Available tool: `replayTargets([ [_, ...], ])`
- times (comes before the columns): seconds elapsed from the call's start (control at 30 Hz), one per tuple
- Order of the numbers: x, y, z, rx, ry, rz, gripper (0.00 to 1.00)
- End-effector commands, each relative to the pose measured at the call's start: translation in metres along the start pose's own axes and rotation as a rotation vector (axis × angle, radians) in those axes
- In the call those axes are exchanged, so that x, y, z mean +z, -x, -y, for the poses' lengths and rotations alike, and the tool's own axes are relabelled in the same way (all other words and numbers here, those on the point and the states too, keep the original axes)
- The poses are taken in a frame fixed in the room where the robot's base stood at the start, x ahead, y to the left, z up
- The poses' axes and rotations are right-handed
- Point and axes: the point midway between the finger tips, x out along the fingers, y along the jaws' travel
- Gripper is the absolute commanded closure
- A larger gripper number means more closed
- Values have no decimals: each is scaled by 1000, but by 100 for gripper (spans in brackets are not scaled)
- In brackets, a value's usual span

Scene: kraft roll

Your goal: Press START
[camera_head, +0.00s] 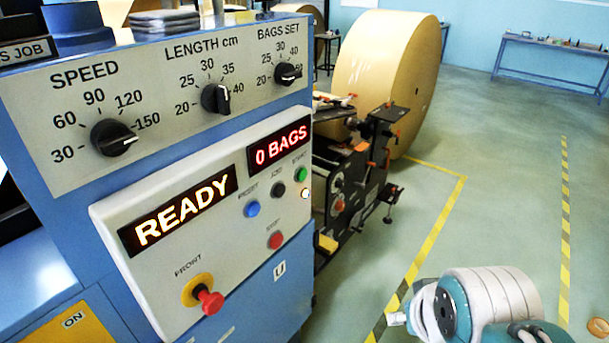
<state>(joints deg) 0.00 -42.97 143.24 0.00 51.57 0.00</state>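The green START button (300,174) is at the upper right of the white control panel (150,285), under its label. A small bright lamp (305,193) glows just below it. To its left are a black JOG button (277,189) and a blue button (251,208), whose label looks like RESET. A red button (275,240) sits lower, its label hard to read. The displays read READY (180,212) and 0 BAGS (279,146). My teal and white arm (490,300) shows at the lower right, apart from the panel. My gripper is not in view.
A red mushroom knob on a yellow base (210,302), labelled FRONT, protrudes low on the panel. Three black dials, including SPEED (114,138), are above. A large kraft roll (390,70) and black machinery (350,170) stand behind. Floor between panel and arm looks clear.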

Motion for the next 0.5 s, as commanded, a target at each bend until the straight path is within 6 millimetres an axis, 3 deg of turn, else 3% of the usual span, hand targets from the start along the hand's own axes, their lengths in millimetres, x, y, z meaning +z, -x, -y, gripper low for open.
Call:
replayTargets([
  [0.03, 0, 0, 0, 0, 0, 0, 86],
  [0.07, 0, 0, 0, 0, 0, 0, 100],
  [0.5, 0, 0, 0, 0, 0, 0, 100],
])
